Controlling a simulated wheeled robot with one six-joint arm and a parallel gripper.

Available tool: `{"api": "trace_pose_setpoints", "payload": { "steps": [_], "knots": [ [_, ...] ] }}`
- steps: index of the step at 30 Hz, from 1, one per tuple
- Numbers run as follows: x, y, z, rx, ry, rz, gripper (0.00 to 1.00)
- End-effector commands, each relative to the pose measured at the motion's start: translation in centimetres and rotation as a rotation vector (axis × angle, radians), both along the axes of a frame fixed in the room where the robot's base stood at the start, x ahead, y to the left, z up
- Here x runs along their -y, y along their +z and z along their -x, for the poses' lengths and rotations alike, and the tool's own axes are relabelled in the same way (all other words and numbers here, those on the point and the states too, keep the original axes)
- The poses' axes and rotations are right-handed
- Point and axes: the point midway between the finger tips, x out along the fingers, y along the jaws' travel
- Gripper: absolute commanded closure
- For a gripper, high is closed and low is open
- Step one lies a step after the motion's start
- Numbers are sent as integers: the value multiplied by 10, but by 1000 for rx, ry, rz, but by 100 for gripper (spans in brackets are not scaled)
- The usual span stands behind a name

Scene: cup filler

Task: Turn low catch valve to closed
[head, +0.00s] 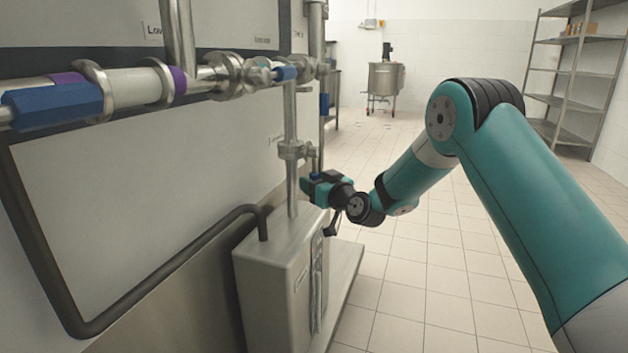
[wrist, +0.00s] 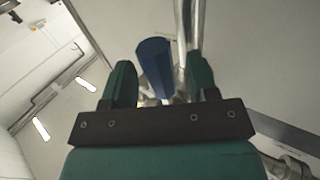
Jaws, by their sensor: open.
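In the head view my gripper (head: 314,186) is at the steel pipe above the floor box, near a valve fitting (head: 296,150) on the vertical pipe. A small piece of blue handle (head: 315,176) shows at my fingers. In the wrist view my gripper (wrist: 160,74) is open, with one green finger on each side of a blue valve handle (wrist: 154,62). The handle lies between the fingers, slightly tilted; I cannot tell whether either finger touches it. I cannot read a label naming this valve, and most of its body is hidden behind my gripper.
A steel box (head: 275,275) stands below on the floor, with a dark bent pipe (head: 170,265) in front of the panel. Other blue handles sit above: a large one (head: 55,106) and smaller ones (head: 285,73). The tiled floor (head: 430,260) to the right is clear.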

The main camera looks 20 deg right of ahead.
Motion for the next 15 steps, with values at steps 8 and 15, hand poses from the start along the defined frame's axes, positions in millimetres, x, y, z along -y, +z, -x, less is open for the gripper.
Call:
{"api": "trace_pose_setpoints", "payload": {
  "steps": [8,15],
  "knots": [
    [-3,0,-6,0,0,0,46],
    [-2,0,-6,0,0,0,76]
  ]
}}
